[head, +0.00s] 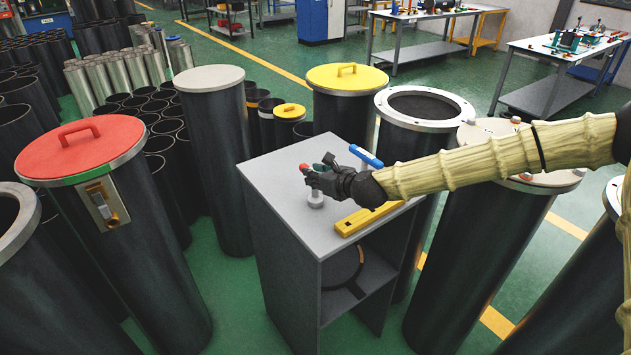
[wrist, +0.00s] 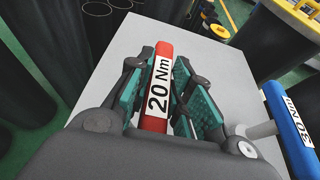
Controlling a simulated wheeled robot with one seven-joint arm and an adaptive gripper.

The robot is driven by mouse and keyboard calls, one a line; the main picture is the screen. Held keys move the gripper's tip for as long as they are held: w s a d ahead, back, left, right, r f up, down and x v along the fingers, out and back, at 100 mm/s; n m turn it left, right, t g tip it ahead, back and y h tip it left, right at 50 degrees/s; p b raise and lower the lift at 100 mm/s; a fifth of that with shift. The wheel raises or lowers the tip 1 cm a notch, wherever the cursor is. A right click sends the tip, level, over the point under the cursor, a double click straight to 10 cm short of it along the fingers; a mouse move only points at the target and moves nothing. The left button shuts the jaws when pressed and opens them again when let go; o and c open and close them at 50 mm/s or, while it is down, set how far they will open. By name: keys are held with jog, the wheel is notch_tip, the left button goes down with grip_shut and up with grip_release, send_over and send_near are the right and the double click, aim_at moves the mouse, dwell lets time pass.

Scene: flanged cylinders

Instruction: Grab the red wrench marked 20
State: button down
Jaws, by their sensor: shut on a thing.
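The red wrench (wrist: 164,52) has a white label reading "20 Nm" and lies between my gripper's green-padded fingers in the wrist view. My gripper (wrist: 158,95) is shut on it, with the fingers on both sides of the labelled part. In the head view my gripper (head: 322,179) is over the grey cabinet's top (head: 290,165), and the red wrench's end (head: 304,168) shows at its tip. A pale stand (head: 316,199) shows below the gripper. Whether the wrench touches its stand is hidden.
A blue wrench (head: 366,156), marked 30 Nm in the wrist view (wrist: 287,125), stands close to the right of my gripper. A yellow tool (head: 368,218) lies at the cabinet's front right edge. Tall black cylinders, one with a red lid (head: 80,146), surround the cabinet.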

jog(key=shift+r+b, duration=1)
jog(key=shift+r, duration=0.65)
jog(key=s+d+r+b, duration=0.1)
jog(key=s+d+b, duration=0.2)
jog(key=s, duration=1.2)
jog(key=shift+s+d+r+b, duration=0.15)
jog(key=shift+s+r+b, duration=0.2)
jog(key=shift+b, duration=0.75)
